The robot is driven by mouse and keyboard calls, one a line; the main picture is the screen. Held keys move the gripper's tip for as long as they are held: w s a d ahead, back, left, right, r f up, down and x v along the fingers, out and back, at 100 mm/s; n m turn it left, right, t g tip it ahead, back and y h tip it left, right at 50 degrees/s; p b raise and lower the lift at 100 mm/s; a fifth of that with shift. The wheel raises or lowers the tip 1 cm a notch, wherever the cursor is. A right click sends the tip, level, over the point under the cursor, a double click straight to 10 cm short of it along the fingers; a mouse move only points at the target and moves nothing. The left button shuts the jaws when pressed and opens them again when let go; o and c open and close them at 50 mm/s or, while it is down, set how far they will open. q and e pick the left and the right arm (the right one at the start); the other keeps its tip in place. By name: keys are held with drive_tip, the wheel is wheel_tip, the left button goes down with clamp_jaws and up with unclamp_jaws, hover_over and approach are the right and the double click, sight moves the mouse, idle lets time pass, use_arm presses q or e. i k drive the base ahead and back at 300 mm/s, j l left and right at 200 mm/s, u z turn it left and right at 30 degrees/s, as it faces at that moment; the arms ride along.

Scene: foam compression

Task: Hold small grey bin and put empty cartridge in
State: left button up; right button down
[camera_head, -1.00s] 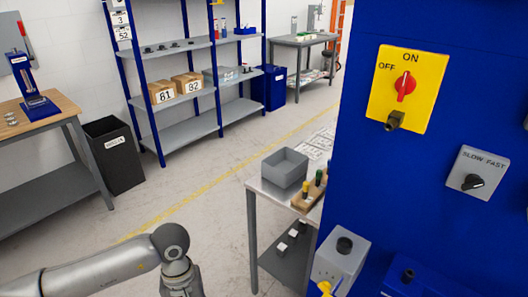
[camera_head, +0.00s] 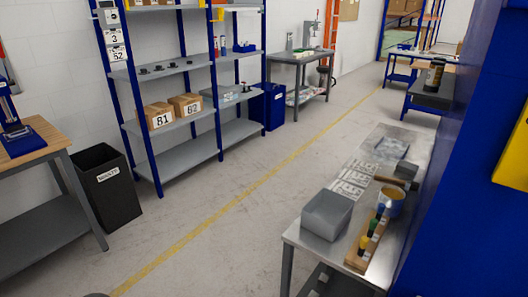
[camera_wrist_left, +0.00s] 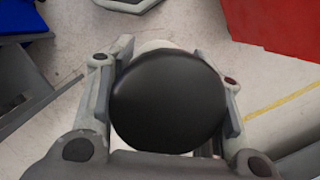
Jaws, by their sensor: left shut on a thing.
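The small grey bin (camera_head: 318,223) is an open-topped box standing upright on the near end of a metal-topped bench (camera_head: 405,140) in the head view. No gripper is at it. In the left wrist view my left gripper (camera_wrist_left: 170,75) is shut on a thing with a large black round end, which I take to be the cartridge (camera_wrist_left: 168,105). The black end faces the camera and hides most of its body; a pale part shows behind it. My right gripper is in neither view.
A blue panel (camera_head: 470,200) closes the right side. A black waste bin (camera_head: 107,190) stands left. The floor between is clear.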

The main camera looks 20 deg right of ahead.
sight(327, 220)
drive_tip(key=i+j, duration=0.2)
drive_tip(key=i, duration=0.35)
drive_tip(key=i+j, duration=0.2)
drive_tip(key=i, duration=0.35)
drive_tip(key=i+z, duration=0.15)
drive_tip(key=z, duration=0.25)
drive_tip(key=i+j+z, duration=0.15)
drive_tip(key=z, duration=0.3)
drive_tip(key=i+j+z, duration=0.15)
drive_tip(key=z, duration=0.25)
drive_tip(key=i+j+z, duration=0.15)
drive_tip(key=z, duration=0.3)
drive_tip(key=i+j+z, duration=0.15)
drive_tip(key=z, duration=0.25)
drive_tip(key=i+j+z, duration=0.1)
drive_tip(key=j+z, duration=0.5)
drive_tip(key=z, duration=0.2)
drive_tip(key=i, duration=0.05)
